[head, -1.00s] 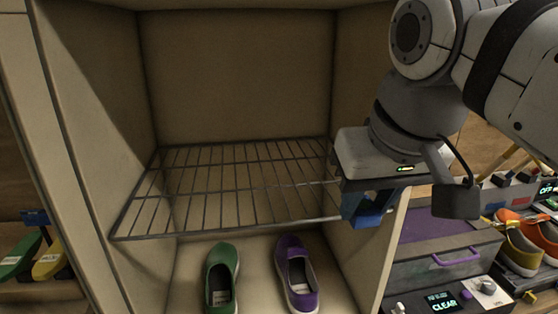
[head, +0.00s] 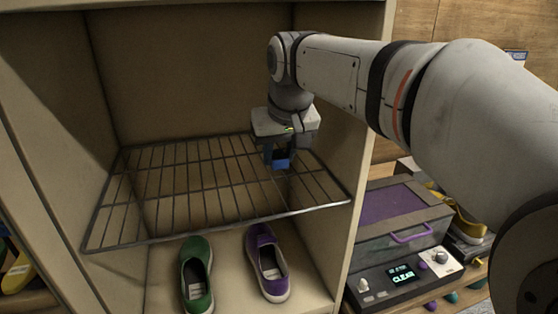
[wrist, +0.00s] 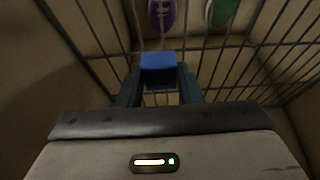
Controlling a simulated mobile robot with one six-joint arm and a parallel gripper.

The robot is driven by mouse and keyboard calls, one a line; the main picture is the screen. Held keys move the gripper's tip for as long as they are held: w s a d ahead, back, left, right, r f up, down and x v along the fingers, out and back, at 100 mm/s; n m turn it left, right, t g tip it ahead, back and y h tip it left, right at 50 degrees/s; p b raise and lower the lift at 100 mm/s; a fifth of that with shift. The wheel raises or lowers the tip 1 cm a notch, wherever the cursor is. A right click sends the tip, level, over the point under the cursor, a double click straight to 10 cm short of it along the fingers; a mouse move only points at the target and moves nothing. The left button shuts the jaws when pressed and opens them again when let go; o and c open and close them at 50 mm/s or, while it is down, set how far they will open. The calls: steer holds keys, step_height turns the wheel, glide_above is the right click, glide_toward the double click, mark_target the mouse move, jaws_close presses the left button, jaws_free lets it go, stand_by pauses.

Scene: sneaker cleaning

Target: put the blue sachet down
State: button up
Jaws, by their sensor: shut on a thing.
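My gripper (head: 278,161) is inside the cabinet, above the right part of the wire shelf (head: 180,197). It is shut on the blue sachet (head: 281,158), which shows as a small blue block between the fingers. In the wrist view the sachet (wrist: 158,61) sits between the two dark blue fingertips, with the shelf bars beyond it. I cannot tell whether the sachet touches the bars. The rest of the visible wire shelf is bare.
A green shoe (head: 197,275) and a purple shoe (head: 267,262) stand on the cabinet floor below the shelf. The cabinet's right wall (head: 352,140) is close to my arm. Outside it stands a grey box with a purple lid (head: 392,212) and a control panel reading CLEAR (head: 402,277).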

mark_target(279, 169)
step_height(279, 169, down, 4)
steer(key=shift+p, duration=0.3)
steer(key=shift+w+f, duration=0.15)
steer(key=shift+f, duration=0.25)
steer(key=o, duration=1)
steer(key=shift+c, duration=0.2)
steer(key=shift+r, duration=0.35)
steer(key=v, duration=0.7)
steer(key=shift+b, duration=0.3)
